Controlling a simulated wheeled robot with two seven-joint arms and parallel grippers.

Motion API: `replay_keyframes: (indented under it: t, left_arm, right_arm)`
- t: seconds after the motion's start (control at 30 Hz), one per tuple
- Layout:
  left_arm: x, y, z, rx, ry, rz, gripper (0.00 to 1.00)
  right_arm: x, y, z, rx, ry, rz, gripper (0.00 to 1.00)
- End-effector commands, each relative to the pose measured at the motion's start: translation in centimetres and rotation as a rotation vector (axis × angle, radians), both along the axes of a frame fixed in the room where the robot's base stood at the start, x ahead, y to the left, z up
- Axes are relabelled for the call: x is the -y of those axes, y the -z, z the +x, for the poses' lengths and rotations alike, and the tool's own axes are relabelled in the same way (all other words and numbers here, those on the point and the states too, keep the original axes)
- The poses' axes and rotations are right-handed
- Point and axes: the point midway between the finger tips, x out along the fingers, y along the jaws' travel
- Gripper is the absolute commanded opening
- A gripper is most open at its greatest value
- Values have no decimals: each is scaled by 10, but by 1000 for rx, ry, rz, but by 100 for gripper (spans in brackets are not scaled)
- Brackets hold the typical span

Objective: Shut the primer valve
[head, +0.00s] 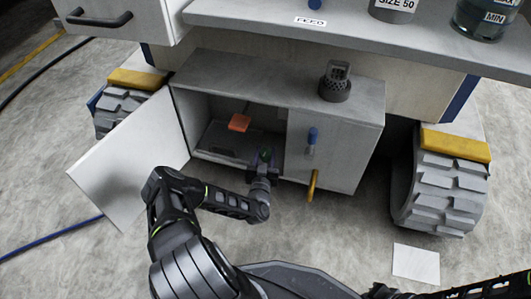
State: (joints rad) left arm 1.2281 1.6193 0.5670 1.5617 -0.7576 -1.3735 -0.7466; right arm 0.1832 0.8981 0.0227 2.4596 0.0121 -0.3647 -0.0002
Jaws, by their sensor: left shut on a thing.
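A low grey cabinet (346,109) under the cart has its white door (128,177) swung open to the left. Inside is an orange block-like piece (239,122) above a dark, shadowed floor. No label tells me which part is the primer valve. My left gripper (266,157) is at the right side of the opening, left of the blue handle and apart from it. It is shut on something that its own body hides. My right gripper is out of view.
A dark knobbed fitting (335,86) stands on the cabinet top. The shelf above (360,28) overhangs it and carries a "FEED" label and containers. Treaded wheels (441,190) flank the cabinet. A white sheet (416,263) lies on otherwise clear floor at right.

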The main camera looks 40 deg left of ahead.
Motion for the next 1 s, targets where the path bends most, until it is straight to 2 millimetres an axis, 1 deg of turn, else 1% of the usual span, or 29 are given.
replay_keyframes:
  t: [0.6,0.8,1.0]
  left_arm:
    - [1,0,1,-3,440,4,0]
    - [2,0,0,-2,533,2,0]
    - [3,0,0,-1,570,0,0]
  right_arm:
    - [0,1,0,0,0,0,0]
    - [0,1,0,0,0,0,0]
    - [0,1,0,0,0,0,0]
